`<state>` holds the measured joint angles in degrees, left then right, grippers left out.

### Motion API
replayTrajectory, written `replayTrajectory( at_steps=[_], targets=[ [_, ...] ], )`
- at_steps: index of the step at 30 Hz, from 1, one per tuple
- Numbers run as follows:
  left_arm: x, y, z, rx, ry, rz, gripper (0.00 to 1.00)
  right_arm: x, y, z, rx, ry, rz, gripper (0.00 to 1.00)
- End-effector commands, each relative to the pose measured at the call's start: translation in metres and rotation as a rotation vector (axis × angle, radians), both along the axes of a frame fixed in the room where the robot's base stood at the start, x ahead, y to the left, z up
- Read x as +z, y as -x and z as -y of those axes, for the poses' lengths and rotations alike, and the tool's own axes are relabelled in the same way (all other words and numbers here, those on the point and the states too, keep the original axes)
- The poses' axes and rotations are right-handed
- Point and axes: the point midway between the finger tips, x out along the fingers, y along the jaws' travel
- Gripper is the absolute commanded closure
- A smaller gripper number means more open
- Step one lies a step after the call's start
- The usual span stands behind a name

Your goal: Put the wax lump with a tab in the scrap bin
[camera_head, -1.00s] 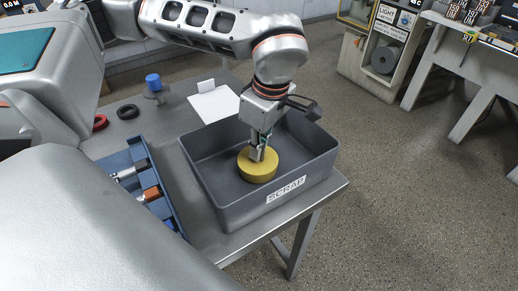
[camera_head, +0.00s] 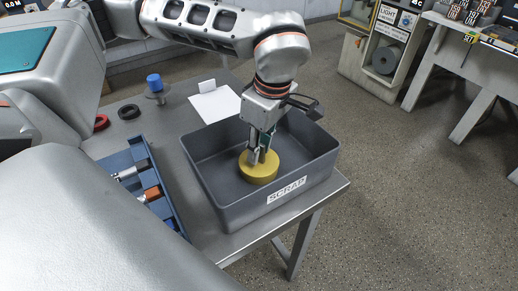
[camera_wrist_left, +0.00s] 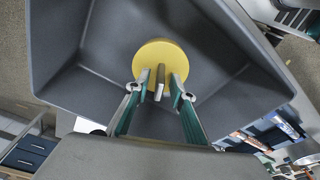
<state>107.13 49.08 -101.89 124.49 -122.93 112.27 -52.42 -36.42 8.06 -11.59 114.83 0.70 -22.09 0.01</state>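The wax lump (camera_head: 259,174) is a round yellow disc inside the grey scrap bin (camera_head: 238,207), and it appears to rest on the bin floor. Its upright tab (camera_wrist_left: 160,78) stands up from the disc in the left wrist view. My left gripper (camera_head: 260,156) reaches down into the bin over the lump. Its fingers are open on either side of the tab, with a visible gap on each side in the left wrist view (camera_wrist_left: 159,88). My right gripper is not in view.
The bin stands at the corner of a metal table (camera_head: 157,129). A blue tray (camera_head: 166,208) with tools lies to its left. A white sheet (camera_head: 214,104), a blue-knobbed piece (camera_head: 154,83) and red and black rings (camera_head: 129,112) lie behind. Open floor is to the right.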

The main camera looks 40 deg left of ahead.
Motion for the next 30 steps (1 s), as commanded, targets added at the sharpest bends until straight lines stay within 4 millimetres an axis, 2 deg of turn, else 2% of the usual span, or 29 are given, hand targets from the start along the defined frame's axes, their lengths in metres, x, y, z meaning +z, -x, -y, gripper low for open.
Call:
replayTrajectory(
  at_steps=[9,15,21,30],
  targets=[
    [0.065,-0.001,0.010,0.000,0.000,0.009,0.77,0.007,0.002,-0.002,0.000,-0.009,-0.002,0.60],
    [0.097,-0.001,0.015,0.000,0.001,0.005,0.77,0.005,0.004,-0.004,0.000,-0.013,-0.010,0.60],
    [0.111,0.000,0.017,0.000,0.000,0.003,0.77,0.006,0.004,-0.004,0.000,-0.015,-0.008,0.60],
    [0.112,0.000,0.017,0.000,0.000,0.002,0.77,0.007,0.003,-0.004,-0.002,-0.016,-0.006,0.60]
  ],
)
